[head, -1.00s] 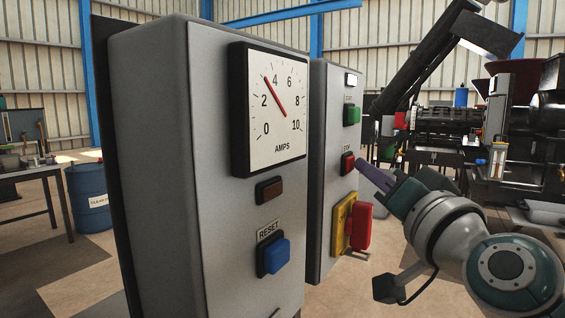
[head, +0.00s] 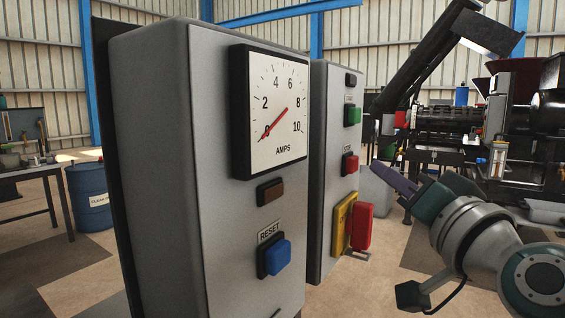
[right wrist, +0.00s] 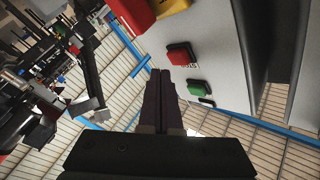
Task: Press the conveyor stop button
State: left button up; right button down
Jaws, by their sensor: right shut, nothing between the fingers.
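The red stop button (head: 350,163) sits on the grey far control box (head: 327,200), under a small label, with a green button (head: 353,115) above it. My right gripper (head: 375,166) is shut and empty, to the right of the red button with a visible gap. In the right wrist view, the shut fingertips (right wrist: 160,73) point up toward the box, beside the red button (right wrist: 181,54); the green button (right wrist: 198,88) is nearby. My left gripper is not in view.
A red switch handle on a yellow plate (head: 343,222) sits below the stop button. The nearer box (head: 150,150) carries an AMPS gauge (head: 276,110), its needle near 0, a dark brown lamp (head: 270,191) and a blue RESET button (head: 275,257). Machinery (head: 450,115) stands behind.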

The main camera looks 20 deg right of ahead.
jog(key=s+d, duration=0.3)
jog(key=shift+s, duration=0.25)
jog(key=shift+a, duration=0.1)
dwell(0.3)
jog(key=s+a+f+n+g+y+p, duration=0.3)
jog(key=s+a+n+g+y+p, duration=0.3)
jog(key=a, duration=0.4)
jog(key=s+a+f+n+g+h+p, duration=0.15)
jog(key=s+n+g+h+p, duration=0.25)
jog(key=s+g+p, duration=0.9)
jog(key=s+r+t+p, duration=0.1)
jog(key=s+r+p, duration=0.1)
jog(key=r+p, duration=1.4)
jog(key=s+d+r+t+p, duration=0.1)
jog(key=s+r+t+p, duration=0.1)
jog(key=r+p, duration=1.5)
jog(key=v, duration=0.4)
jog(key=shift+s, duration=0.25)
